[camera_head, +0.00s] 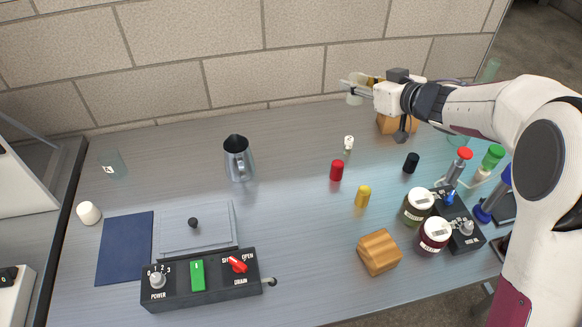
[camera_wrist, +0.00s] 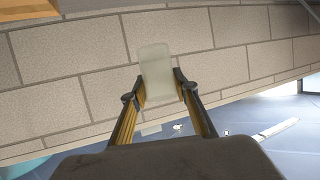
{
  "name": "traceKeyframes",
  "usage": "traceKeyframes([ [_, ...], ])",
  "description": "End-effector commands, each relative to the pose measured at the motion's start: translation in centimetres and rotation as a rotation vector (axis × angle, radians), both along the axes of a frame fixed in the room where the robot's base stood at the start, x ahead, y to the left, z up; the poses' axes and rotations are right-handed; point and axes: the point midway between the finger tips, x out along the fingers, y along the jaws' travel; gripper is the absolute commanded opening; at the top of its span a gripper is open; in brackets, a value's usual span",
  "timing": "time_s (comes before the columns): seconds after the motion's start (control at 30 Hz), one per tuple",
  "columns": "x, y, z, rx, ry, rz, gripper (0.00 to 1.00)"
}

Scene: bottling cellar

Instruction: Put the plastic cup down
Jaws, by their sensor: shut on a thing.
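The plastic cup (camera_head: 354,98) is pale and translucent. My gripper (camera_head: 359,88) is shut on it and holds it above the back of the steel table, in front of the brick wall. In the wrist view the cup (camera_wrist: 156,70) stands between the two fingertips of my gripper (camera_wrist: 160,91), with its upper part showing above them. The cup looks roughly upright and clear of the table. Its contents, if any, cannot be seen.
The table (camera_head: 290,215) has free room at its centre. A metal jug (camera_head: 238,160) stands left of centre. A white piece (camera_head: 348,143), red cylinder (camera_head: 337,170), yellow cylinder (camera_head: 362,197) and black cylinder (camera_head: 411,163) stand right. Jars (camera_head: 434,235) and a wooden block (camera_head: 379,252) are nearer.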

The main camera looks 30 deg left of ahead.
Motion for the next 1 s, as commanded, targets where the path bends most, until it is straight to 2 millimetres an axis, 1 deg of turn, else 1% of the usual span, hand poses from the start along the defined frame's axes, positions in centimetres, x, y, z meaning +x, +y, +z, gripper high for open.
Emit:
traceKeyframes([
  [0.03, -1.2, 1.5, 0.0, -0.001, 0.001, 0.02, 0.05],
  [0.2, -4.6, 5.6, -0.2, -0.006, 0.003, 0.07, 0.05],
  [0.4, -8.0, 9.0, -0.3, -0.012, 0.006, 0.116, 0.05],
  [0.6, -10.9, 11.6, -0.4, -0.016, 0.007, 0.154, 0.05],
  [0.63, -11.3, 11.9, -0.5, -0.017, 0.008, 0.159, 0.05],
  [0.7, -11.1, 11.7, -1.8, -0.02, 0.013, 0.155, 0.05],
  [0.83, -11.0, 11.7, -3.6, -0.018, 0.012, 0.154, 0.05],
  [1.0, -11.0, 11.6, -7.1, -0.019, 0.015, 0.153, 0.05],
])
